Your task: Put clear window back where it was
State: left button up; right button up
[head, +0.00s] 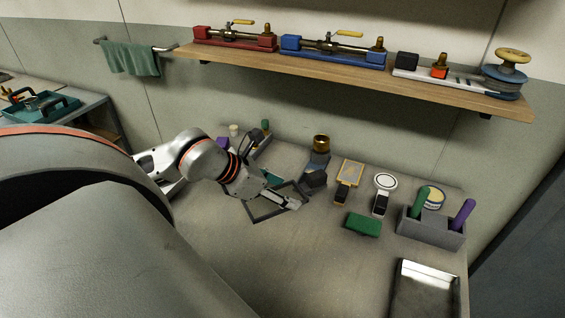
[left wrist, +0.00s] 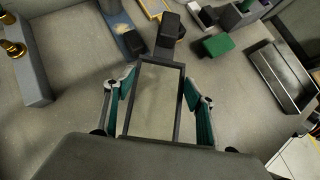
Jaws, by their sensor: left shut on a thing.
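The clear window (left wrist: 152,104) is a see-through pane in a dark rectangular frame with a dark block-like handle (left wrist: 169,36) at its far end. My left gripper (left wrist: 157,84) is shut on it, with the green-padded fingers against the frame's two long sides. In the head view, the window's dark frame (head: 268,217) is over the worktable, beside the gripper (head: 283,195). Part of it is hidden by the fingers there. I cannot tell whether the frame touches the table. My right gripper is not in view.
On the worktable (head: 290,265) stand a brass-topped fitting (head: 321,143), a gold-framed piece (head: 349,173), a white ring piece (head: 385,181), a green block (head: 363,225), a grey holder (head: 430,234) and a metal tray (head: 428,290). A wooden shelf (head: 340,77) overhangs the back. The front middle is clear.

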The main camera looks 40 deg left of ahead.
pick_arm(q)
jog(key=s+a+n+y+p, duration=0.1)
jog(key=s+a+n+y, duration=0.2)
jog(key=a, duration=0.5)
jog(key=shift+t+h, duration=0.3)
jog(key=w+a+b, duration=0.1)
jog(key=w+a, duration=0.1)
jog(key=w, duration=0.3)
jog(key=w+a+b, duration=0.1)
jog(key=w+b, duration=0.1)
jog(key=w, duration=0.2)
jog(key=w+a+b, duration=0.1)
jog(key=w+a, duration=0.1)
jog(key=w, duration=0.3)
jog(key=shift+w+a+b, duration=0.3)
jog(key=shift+w+b, duration=0.05)
jog(key=shift+b, duration=0.05)
jog(key=w+f, duration=0.1)
jog(key=w+b, duration=0.1)
jog(key=shift+w+a+f, duration=0.35)
jog(key=shift+a+f, duration=0.05)
jog(key=shift+w+a+f, duration=0.1)
jog(key=shift+f, duration=1.15)
jog(key=shift+w+f, duration=0.1)
jog(key=shift+f, duration=1.15)
